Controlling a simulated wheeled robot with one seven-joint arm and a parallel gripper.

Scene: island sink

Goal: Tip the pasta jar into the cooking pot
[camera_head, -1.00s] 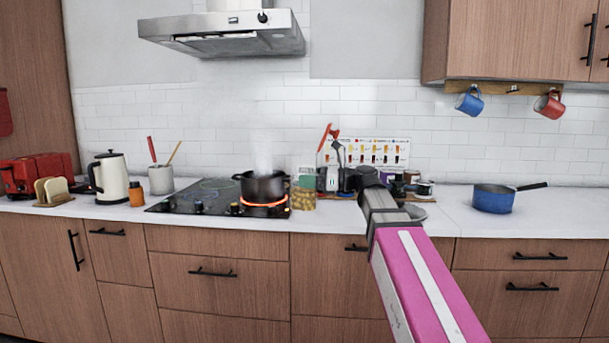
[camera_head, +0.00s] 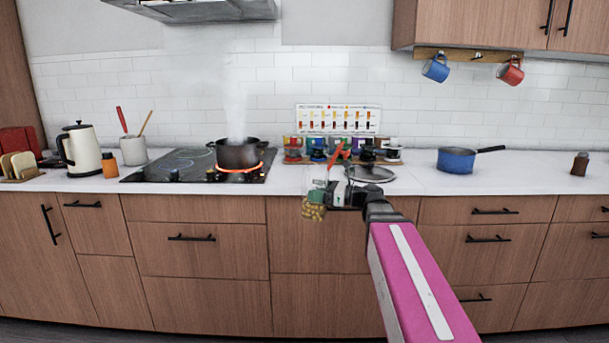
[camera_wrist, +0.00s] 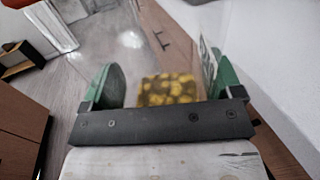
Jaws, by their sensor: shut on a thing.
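The pasta jar (camera_head: 314,207) is a clear jar with yellow pasta in its lower part. My gripper (camera_head: 328,190) is shut on it and holds it upright in front of the counter's front edge, over the drawers. In the wrist view the pasta (camera_wrist: 168,89) shows between the two green fingers of my gripper (camera_wrist: 160,85); the clear jar wall is hard to make out. The dark cooking pot (camera_head: 238,157) stands on the glowing right front burner of the black cooktop, left of the jar. Steam rises from it. Its inside is hidden.
A kettle (camera_head: 82,150), an orange bottle (camera_head: 109,165) and a utensil crock (camera_head: 133,151) stand left of the cooktop (camera_head: 150,168). A spice row (camera_head: 340,148) and a lid (camera_head: 370,173) are behind my gripper. A blue saucepan (camera_head: 457,160) stands right. The range hood (camera_head: 200,8) hangs above.

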